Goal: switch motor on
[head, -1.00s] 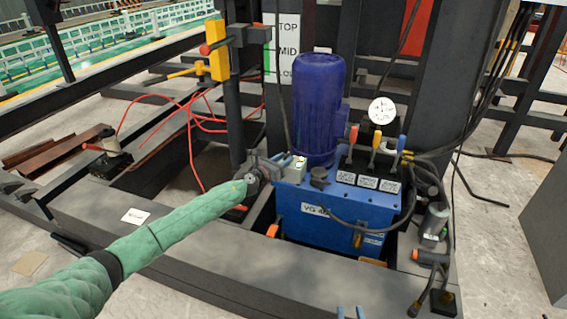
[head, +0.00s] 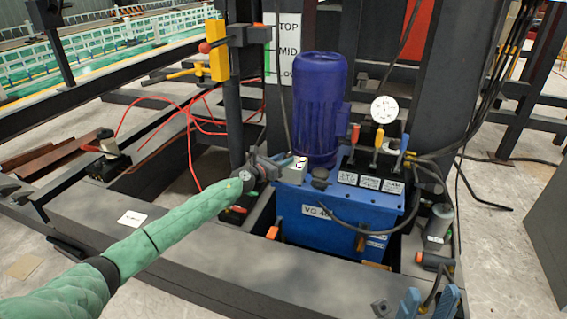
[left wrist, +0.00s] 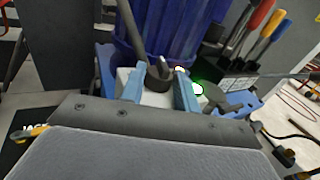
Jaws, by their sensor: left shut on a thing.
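The motor (head: 319,110) is a tall dark blue cylinder standing on a blue pump tank (head: 335,207). A small pale switch box (head: 296,171) sits at its left foot; it also shows in the left wrist view (left wrist: 152,99). A black rotary knob (left wrist: 159,78) stands on the box, with a bright green light (left wrist: 198,90) beside it. My left gripper (head: 290,164) reaches in from the left. Its blue fingers (left wrist: 160,88) are shut on the knob. My right gripper (head: 430,304) shows two separated fingertips at the bottom edge, open and empty.
Red, yellow and blue levers (head: 378,140) and a pressure gauge (head: 384,109) stand right of the motor. Black hoses (head: 437,165) run on the right. A dark steel frame (head: 200,265) surrounds the tank. Red cable (head: 188,130) loops lie at the left.

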